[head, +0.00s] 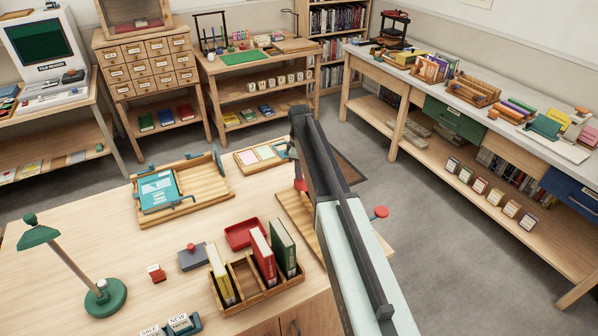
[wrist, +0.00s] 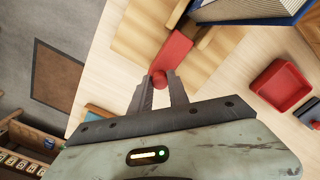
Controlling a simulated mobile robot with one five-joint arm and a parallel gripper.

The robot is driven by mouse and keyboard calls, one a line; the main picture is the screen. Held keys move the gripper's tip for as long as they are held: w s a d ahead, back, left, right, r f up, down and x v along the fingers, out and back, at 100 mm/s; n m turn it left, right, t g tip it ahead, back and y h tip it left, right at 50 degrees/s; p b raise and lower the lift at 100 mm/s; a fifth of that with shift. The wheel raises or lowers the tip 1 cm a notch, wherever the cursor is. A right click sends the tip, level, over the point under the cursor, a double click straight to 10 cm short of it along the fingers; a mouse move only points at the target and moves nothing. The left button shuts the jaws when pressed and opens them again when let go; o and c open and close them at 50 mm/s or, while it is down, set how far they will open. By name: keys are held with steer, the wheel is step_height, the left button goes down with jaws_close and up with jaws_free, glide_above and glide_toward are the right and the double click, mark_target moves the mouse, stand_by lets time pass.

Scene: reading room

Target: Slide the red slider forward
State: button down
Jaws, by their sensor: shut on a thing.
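The red slider (wrist: 177,48) lies in a wooden board (wrist: 135,40) in the wrist view, with a round red knob (wrist: 158,77) at its near end. My gripper (wrist: 160,84) is shut on this knob, with a fingertip on each side. In the head view a bit of the red slider (head: 300,185) shows beside my arm, at the far end of the wooden board (head: 296,212). My arm hides much of the board and my fingertips there.
A book rack (head: 262,296) with upright books and a red tray (head: 244,233) stand left of the board. A wooden frame with a teal book (head: 157,191) lies farther left, and a tray of coloured cards (head: 262,155) beyond. A red knob (head: 380,212) sticks out right of my arm.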

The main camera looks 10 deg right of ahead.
mark_target(303, 184)
stand_by(0.4)
steer(key=shift+s+d, duration=0.2)
steer(key=shift+s, duration=0.5)
steer(key=shift+s+d, duration=0.2)
steer(key=shift+s, duration=0.45)
steer(key=c, duration=1.3)
jaws_free()
steer(key=shift+o, duration=0.2)
step_height(303, 184, up, 8)
steer(key=p, duration=0.8)
steer(key=shift+f, duration=0.1)
